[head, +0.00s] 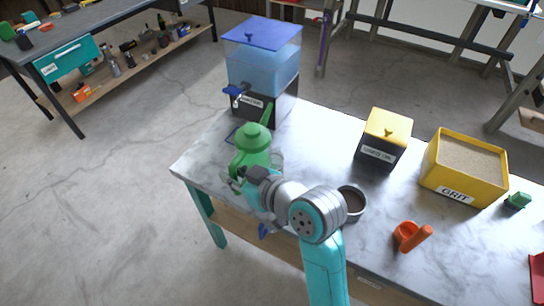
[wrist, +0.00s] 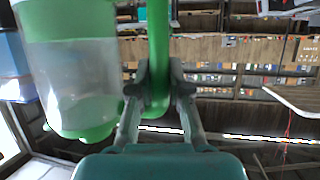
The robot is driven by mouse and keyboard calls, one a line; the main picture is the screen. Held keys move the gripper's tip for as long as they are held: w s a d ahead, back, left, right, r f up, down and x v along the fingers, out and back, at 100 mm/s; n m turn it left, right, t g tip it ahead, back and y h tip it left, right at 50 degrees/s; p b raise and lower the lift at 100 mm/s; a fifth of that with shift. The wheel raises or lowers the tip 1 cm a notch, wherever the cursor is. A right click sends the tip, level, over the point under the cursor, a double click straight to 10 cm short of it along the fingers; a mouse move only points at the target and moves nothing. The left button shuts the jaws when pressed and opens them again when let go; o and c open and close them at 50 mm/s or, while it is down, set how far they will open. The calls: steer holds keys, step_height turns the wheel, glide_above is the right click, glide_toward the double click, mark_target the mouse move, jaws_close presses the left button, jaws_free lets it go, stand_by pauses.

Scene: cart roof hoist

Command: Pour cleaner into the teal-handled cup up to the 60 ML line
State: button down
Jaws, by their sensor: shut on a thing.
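A green jug (head: 252,150) with a clear middle band is near the left end of the marble-topped table. In the wrist view the jug (wrist: 75,75) fills the upper left, with its green handle (wrist: 158,40) beside it. My gripper (wrist: 160,92) is shut on that handle. In the head view my arm covers the jug's lower part, so I cannot tell whether it touches the table. A round grey vessel with dark contents (head: 355,203) stands right of my arm, partly hidden by it. No teal handle is visible. The jug's liquid level cannot be read.
A blue-lidded dispenser (head: 263,70) with a blue tap stands behind the jug. A yellow-lidded box (head: 386,128), a yellow GRIT bin (head: 447,182), an orange scoop (head: 405,235) and a small green object (head: 518,200) are to the right. Bare marble (head: 325,145) lies mid-table.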

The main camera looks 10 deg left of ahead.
mark_target(234, 168)
steer(key=shift+r, duration=0.15)
steer(key=shift+r, duration=1.4)
